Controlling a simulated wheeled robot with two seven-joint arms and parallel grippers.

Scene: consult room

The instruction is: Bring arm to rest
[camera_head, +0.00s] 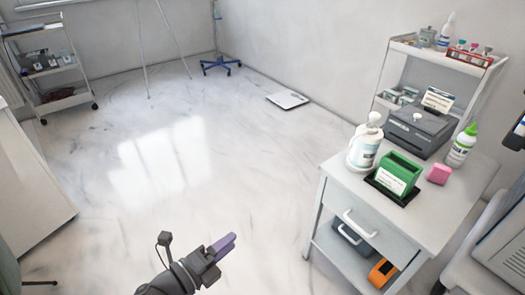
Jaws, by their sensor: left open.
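My left arm comes in from the bottom edge of the head view. Its left gripper (223,247) has purple fingers and points up and to the right. It is open, with nothing seen between the fingers. It hangs over the bare pale floor (150,210), to the left of a grey cabinet and not touching it. My right arm and right gripper are out of view.
The grey cabinet (335,204) at right bears a white pump bottle (363,150), a green box (397,174), a pink block (439,174) and a grey case (420,130). A flat scale (288,99) lies near the wall. The middle floor is clear.

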